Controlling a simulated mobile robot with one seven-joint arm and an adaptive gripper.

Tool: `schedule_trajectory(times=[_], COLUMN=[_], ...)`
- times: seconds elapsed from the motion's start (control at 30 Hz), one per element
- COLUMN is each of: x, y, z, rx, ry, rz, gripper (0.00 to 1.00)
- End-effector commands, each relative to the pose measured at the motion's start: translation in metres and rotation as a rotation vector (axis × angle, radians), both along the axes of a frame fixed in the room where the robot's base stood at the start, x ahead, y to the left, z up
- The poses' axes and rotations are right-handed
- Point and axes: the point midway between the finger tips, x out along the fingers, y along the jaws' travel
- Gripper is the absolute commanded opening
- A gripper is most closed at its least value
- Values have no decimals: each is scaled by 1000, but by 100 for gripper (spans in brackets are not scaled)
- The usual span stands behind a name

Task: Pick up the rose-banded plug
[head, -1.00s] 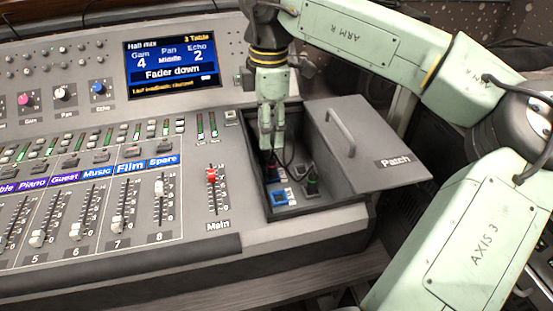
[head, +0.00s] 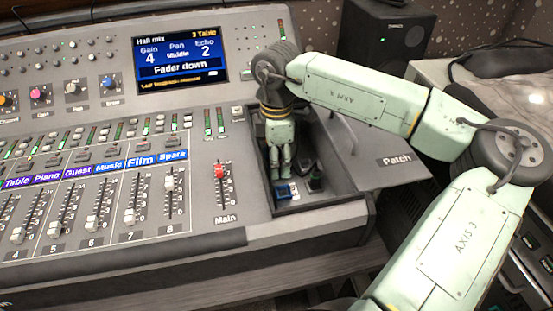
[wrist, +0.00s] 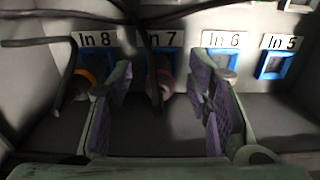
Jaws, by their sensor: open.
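The rose-banded plug (wrist: 166,82) sits at the socket labelled In 7 in the wrist view, with a dark cable rising from it; its band looks dull pinkish. My gripper (wrist: 162,108) is open, one purple-padded finger on each side of this plug, with visible gaps. In the head view my gripper (head: 281,170) points down into the open patch box (head: 318,204). The plug cannot be made out there, as the fingers cover that area.
An orange-banded plug (wrist: 86,80) at In 8 lies close beside the left finger. The right finger partly covers the blue In 6 socket (wrist: 231,62). The In 5 socket (wrist: 272,66) is empty. Dark cables (wrist: 62,40) cross above. The Patch lid (head: 378,172) lies right of the box.

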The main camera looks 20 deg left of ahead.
Motion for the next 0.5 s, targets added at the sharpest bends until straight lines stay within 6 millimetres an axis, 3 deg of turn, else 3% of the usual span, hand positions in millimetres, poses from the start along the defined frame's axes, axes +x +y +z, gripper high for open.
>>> schedule_trajectory(times=[0.17,0.5], x=[0,0], y=[0,0], z=[0,0], rx=[0,0], ry=[0,0], rz=[0,0], gripper=[45,22])
